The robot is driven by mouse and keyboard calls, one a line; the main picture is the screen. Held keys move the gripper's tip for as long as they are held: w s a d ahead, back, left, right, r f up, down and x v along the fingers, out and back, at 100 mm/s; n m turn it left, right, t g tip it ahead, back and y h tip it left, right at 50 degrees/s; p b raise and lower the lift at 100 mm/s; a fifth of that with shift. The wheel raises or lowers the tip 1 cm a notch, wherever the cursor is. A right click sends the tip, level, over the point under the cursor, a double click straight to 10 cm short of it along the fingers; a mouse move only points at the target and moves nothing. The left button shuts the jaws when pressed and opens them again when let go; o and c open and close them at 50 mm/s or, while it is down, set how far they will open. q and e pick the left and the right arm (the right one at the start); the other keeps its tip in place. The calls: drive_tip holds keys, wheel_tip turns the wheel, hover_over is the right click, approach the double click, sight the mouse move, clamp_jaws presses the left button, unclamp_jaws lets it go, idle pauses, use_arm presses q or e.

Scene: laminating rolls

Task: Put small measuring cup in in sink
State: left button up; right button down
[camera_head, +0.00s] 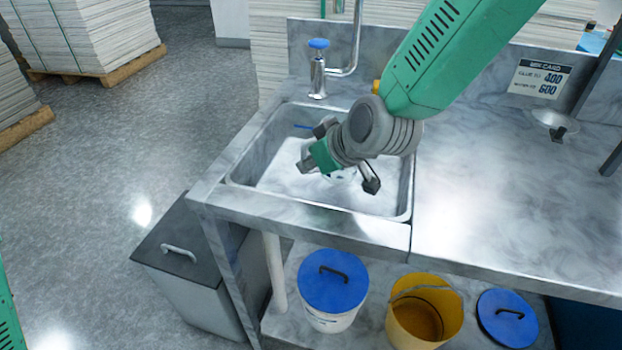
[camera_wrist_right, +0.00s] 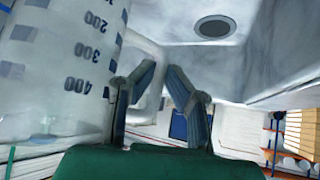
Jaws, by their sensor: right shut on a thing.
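The small measuring cup (camera_wrist_right: 62,62) fills the left of the right wrist view. It is clear, with dark marks and numbers from 200 to 400 that appear upside down. Its handle (camera_wrist_right: 148,85) runs between the fingers of my right gripper (camera_wrist_right: 160,90), which is shut on it. In the head view my right gripper (camera_head: 338,172) is over the sink basin, and only a sliver of the cup (camera_head: 343,176) shows beneath it. The metal sink (camera_head: 265,188) is below, and its round drain (camera_wrist_right: 213,27) shows in the wrist view. I cannot tell whether the cup touches the basin floor. My left gripper is not in view.
A tap with a blue knob (camera_head: 318,44) stands behind the sink. Clear marble counter (camera_head: 490,180) lies to the right, with a card sign (camera_head: 540,78) at the back. Below are a blue-lidded bucket (camera_head: 333,283), a yellow bucket (camera_head: 424,312) and a grey bin (camera_head: 185,262).

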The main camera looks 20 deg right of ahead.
drive_tip(key=shift+f+b, duration=0.4)
drive_tip(key=shift+f, duration=1.25)
drive_tip(key=shift+f, duration=0.1)
drive_tip(key=c, duration=1.6)
unclamp_jaws()
drive_tip(key=shift+s+r, duration=0.15)
drive_tip(key=shift+r, duration=0.15)
drive_tip(key=p+v, duration=0.2)
drive_tip(key=v, duration=0.9)
drive_tip(key=shift+s+d+r+p, duration=0.15)
drive_tip(key=shift+s+d+p, duration=0.05)
drive_tip(key=shift+p, duration=0.1)
